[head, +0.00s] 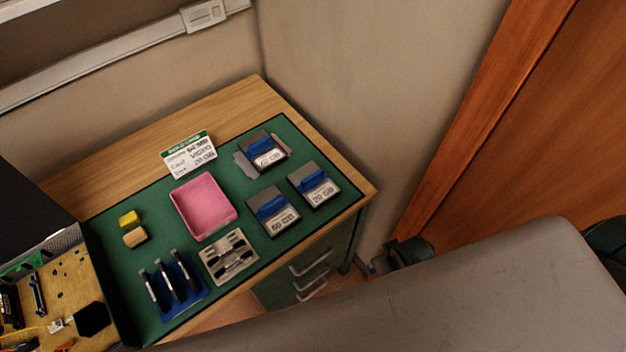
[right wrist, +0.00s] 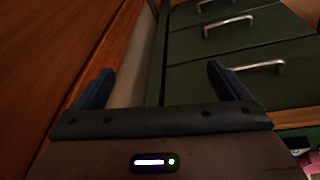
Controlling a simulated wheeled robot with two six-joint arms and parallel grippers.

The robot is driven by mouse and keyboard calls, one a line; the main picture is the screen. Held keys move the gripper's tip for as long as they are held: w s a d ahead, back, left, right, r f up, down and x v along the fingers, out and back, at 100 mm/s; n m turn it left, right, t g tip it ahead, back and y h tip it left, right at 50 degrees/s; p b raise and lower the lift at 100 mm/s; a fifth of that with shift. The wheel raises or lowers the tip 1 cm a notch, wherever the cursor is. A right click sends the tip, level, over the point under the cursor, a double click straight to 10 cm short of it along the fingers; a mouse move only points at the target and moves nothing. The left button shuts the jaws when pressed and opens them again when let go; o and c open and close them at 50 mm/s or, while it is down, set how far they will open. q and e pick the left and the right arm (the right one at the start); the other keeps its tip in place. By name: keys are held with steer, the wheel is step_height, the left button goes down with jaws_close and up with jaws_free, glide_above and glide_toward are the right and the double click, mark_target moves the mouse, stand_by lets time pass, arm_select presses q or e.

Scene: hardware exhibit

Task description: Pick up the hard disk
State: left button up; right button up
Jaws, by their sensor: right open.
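Three hard disks with blue bands and white capacity labels lie on the green mat at the desk's right. The rear one (head: 265,150) reads about 10 GB, the right one (head: 314,187) 20 GB and the front one (head: 272,212) 60 GB. A grey flat piece shows beneath the rear disk. My right gripper (right wrist: 162,82) is open and empty in the right wrist view, with the wooden door to its left and the drawers beyond it. No hard disk is between its fingers. I cannot make out my left gripper in either view.
A pink tray (head: 204,207), a white sign (head: 188,155), yellow blocks (head: 130,226), a holder with dark slim tools (head: 171,288) and a pale tray (head: 229,257) share the mat. An open computer case (head: 42,300) stands left. Drawers (right wrist: 240,45) are below the desk.

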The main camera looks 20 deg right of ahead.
step_height(320, 180, up, 9)
steer(key=p, duration=0.1)
steer(key=n+g+p, duration=0.1)
steer(key=n+g, duration=0.2)
glide_toward(313, 176)
steer(key=shift+s+d+y, duration=0.15)
steer(key=shift+d+y, duration=0.15)
steer(key=shift+y, duration=0.1)
step_height(313, 176, down, 5)
steer(key=shift+f+p, duration=0.1)
steer(key=shift+p, duration=0.65)
steer(key=shift+f+p, duration=0.6)
steer(key=shift+p, duration=0.05)
step_height(313, 176, down, 3)
steer(key=shift+d+f+p, duration=0.1)
steer(key=shift+f+p, duration=0.05)
steer(key=shift+p, duration=0.45)
steer(key=shift+f, duration=0.35)
steer(key=c, duration=0.4)
